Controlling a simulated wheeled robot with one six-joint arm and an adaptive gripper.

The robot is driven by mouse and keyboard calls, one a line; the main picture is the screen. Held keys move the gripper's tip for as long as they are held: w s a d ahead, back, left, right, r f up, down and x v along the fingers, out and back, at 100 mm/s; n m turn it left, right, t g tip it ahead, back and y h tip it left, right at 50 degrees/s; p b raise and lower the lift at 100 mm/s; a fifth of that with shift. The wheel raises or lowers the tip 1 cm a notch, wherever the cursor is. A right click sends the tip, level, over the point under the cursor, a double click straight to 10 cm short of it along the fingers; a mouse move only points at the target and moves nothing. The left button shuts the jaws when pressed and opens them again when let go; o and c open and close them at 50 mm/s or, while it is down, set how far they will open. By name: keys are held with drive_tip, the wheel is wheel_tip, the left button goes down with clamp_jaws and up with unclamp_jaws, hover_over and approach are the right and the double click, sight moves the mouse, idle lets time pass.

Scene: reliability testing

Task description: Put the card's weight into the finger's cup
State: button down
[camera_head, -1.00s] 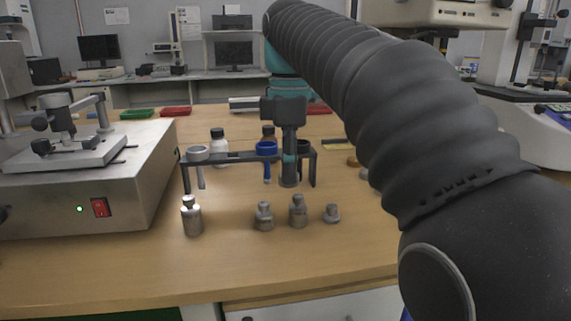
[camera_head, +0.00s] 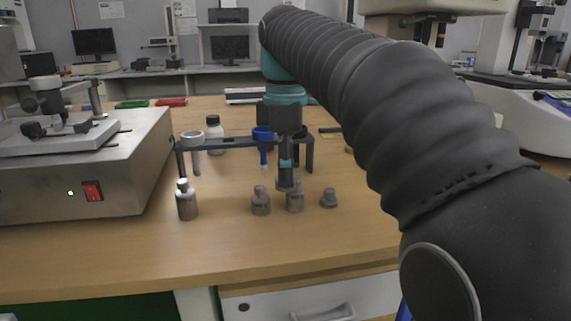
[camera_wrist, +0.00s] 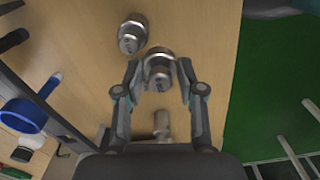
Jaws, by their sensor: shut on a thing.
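My gripper (camera_head: 287,182) points down and is shut on a grey metal weight (camera_head: 295,202). In the wrist view, its fingers (camera_wrist: 159,85) close on both sides of this weight (camera_wrist: 159,70). I cannot tell whether it is off the table. A small weight (camera_head: 329,198) stands to its right, another weight (camera_head: 261,203) to its left, and a bigger bright one (camera_head: 187,202) farther left. Behind them stands a dark rack (camera_head: 228,143) with a pale ring cup (camera_head: 192,137) and a blue ring cup (camera_head: 263,133). My gripper hides the rack's right part. No readable card shows.
A steel instrument box (camera_head: 130,175) with a red switch stands at the left. A white bottle with a dark cap (camera_head: 214,135) stands behind the rack. The wooden table (camera_head: 300,245) is clear in front of the weights.

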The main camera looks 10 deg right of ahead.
drive_tip(key=shift+s+f+b, duration=0.15)
drive_tip(key=shift+f+b, duration=0.45)
drive_tip(key=shift+f, duration=0.4)
drive_tip(key=shift+s+f+b, duration=0.1)
drive_tip(key=shift+f+b, duration=0.45)
drive_tip(key=shift+f, duration=0.45)
drive_tip(key=shift+r, duration=0.25)
drive_tip(key=r+p, duration=0.1)
drive_tip(key=r, duration=0.1)
drive_tip(key=r+p, duration=0.2)
drive_tip(key=r, duration=0.1)
drive_tip(key=r+p, duration=0.2)
drive_tip(key=r, duration=0.1)
drive_tip(key=shift+w, duration=0.25)
drive_tip(key=w+a+f, duration=0.1)
drive_tip(key=a+f, duration=0.1)
drive_tip(key=a, duration=0.1)
drive_tip(key=w+a+f, duration=0.1)
drive_tip(key=a+f, duration=0.1)
drive_tip(key=a, duration=0.2)
drive_tip(key=w+a+f, duration=0.1)
drive_tip(key=a+f, duration=0.2)
drive_tip(key=a, duration=0.1)
drive_tip(key=shift+w+b, duration=0.3)
drive_tip(key=shift+b, duration=0.05)
drive_tip(key=shift+f, duration=1.8)
drive_tip(key=shift+f, duration=0.15)
drive_tip(key=c, duration=0.7)
unclamp_jaws()
